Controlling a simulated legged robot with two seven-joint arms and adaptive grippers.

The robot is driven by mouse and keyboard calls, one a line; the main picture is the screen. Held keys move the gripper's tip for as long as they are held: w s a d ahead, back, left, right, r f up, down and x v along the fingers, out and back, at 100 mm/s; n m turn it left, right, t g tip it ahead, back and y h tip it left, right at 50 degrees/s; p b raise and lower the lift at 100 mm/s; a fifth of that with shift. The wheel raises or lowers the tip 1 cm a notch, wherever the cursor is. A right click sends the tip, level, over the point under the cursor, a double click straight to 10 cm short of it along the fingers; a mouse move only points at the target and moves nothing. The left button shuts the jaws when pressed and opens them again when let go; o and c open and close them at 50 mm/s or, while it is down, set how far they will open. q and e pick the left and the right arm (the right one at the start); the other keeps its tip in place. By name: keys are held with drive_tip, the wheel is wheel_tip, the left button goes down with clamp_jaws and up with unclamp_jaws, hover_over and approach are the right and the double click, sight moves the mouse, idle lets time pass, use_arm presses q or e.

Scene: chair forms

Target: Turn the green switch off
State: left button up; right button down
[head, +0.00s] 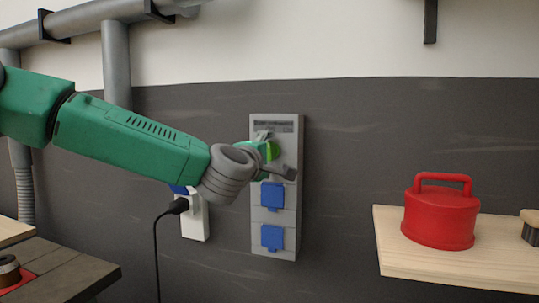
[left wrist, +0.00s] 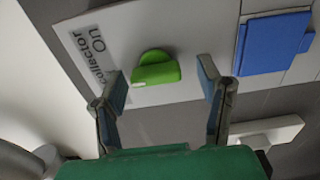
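The green switch (left wrist: 155,68) is a rounded knob on a pale plate in the left wrist view. The printed label beside it (left wrist: 92,55) reads "collector" and "On". In the head view only a bright green bit of the switch (head: 272,150) shows behind my gripper, near the top of the grey wall panel (head: 294,140). My left gripper (left wrist: 162,75) is open, with its two fingers apart on either side of the switch. I cannot tell whether either finger touches it. The left gripper also shows in front of the panel in the head view (head: 272,160). My right gripper is not in view.
Blue socket covers (head: 272,196) sit lower on the panel. A white socket (head: 195,220) with a black plug and cable (head: 157,250) is to its left. A wooden shelf (head: 400,260) with a red lidded container (head: 440,218) is at right. Grey pipes (head: 90,18) run upper left.

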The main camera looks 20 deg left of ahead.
use_arm(q)
drive_tip(key=s, duration=1.2)
drive_tip(key=shift+a, duration=0.35)
drive_tip(key=shift+w+d+f, duration=0.1)
drive_tip(key=shift+d+f, duration=0.05)
drive_tip(key=s+d+f+m+g+h, duration=0.1)
drive_tip(key=s+f+m+g, duration=0.2)
drive_tip(key=f, duration=0.9)
drive_tip(key=s+f+m+g, duration=0.2)
drive_tip(key=f+m, duration=0.1)
drive_tip(key=f, duration=0.8)
drive_tip(key=s+d+f+m+g+h, duration=0.1)
drive_tip(key=s+f+m+g, duration=0.25)
drive_tip(key=f, duration=0.85)
drive_tip(key=s+a+f+m+g+y, duration=0.1)
drive_tip(key=s+a+f+m+g, duration=0.2)
drive_tip(key=s+f, duration=0.3)
drive_tip(key=s+a+f+m+g, duration=0.3)
drive_tip(key=s+f, duration=0.4)
drive_tip(key=s, duration=0.5)
drive_tip(key=s+a+f+m+g+y, duration=0.1)
drive_tip(key=s+a+f+m+g, duration=0.2)
drive_tip(key=s+f, duration=0.4)
drive_tip(key=shift+s+a+f+y, duration=0.2)
drive_tip(key=shift+s+a+y, duration=0.1)
drive_tip(key=shift+s, duration=0.6)
